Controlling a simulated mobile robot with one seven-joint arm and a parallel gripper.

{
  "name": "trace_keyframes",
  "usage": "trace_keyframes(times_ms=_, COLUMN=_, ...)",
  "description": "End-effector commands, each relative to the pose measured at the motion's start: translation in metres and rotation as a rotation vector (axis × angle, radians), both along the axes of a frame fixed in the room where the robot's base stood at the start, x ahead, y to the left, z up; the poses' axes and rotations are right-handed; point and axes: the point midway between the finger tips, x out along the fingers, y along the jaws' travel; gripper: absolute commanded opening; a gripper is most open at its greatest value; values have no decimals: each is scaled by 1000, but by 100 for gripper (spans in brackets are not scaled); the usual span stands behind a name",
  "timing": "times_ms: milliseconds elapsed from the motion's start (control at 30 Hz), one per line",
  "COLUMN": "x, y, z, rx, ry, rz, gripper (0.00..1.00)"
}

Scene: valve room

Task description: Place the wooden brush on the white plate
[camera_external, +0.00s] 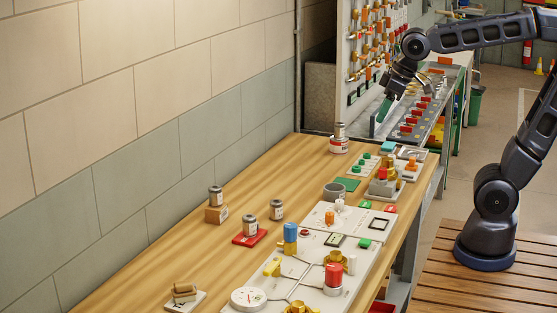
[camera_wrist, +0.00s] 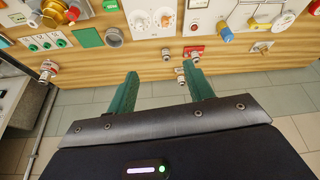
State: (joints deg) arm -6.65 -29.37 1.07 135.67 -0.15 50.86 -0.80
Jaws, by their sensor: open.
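A small brown wooden piece, which looks like the wooden brush (camera_external: 184,290), is at the near left end of the long table. It appears to rest on a small white plate (camera_external: 187,304). The piece also shows at the right in the wrist view (camera_wrist: 258,47), with the white plate (camera_wrist: 262,46) under it; fine detail is too small to tell. My gripper (camera_external: 383,108) is in the air past the table's far end, well away from both. Its green fingers (camera_wrist: 160,70) are apart with nothing between them.
The wooden table (camera_external: 180,250) runs along a block wall. White valve panels (camera_external: 305,265) fill its right side. The table's left strip is mostly clear.

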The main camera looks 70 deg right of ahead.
Motion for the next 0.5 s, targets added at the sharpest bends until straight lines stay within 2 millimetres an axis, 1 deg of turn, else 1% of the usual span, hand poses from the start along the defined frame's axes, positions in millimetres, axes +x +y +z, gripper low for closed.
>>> trace_keyframes(times_ms=33, x=-17, y=-10, z=-3, rx=2, ry=-4, rz=-24, gripper=52)
trace_keyframes(times_ms=200, x=-64, y=-32, z=-16, rx=10, ry=-4, rz=-91, gripper=52)
trace_keyframes(times_ms=333, x=-88, y=-42, z=-26, rx=13, ry=-3, rz=-125, gripper=52)
trace_keyframes(times_ms=400, x=-96, y=-44, z=-29, rx=14, ry=-2, rz=-136, gripper=52)
trace_keyframes(times_ms=500, x=-102, y=-46, z=-32, rx=16, ry=-1, rz=-144, gripper=52)
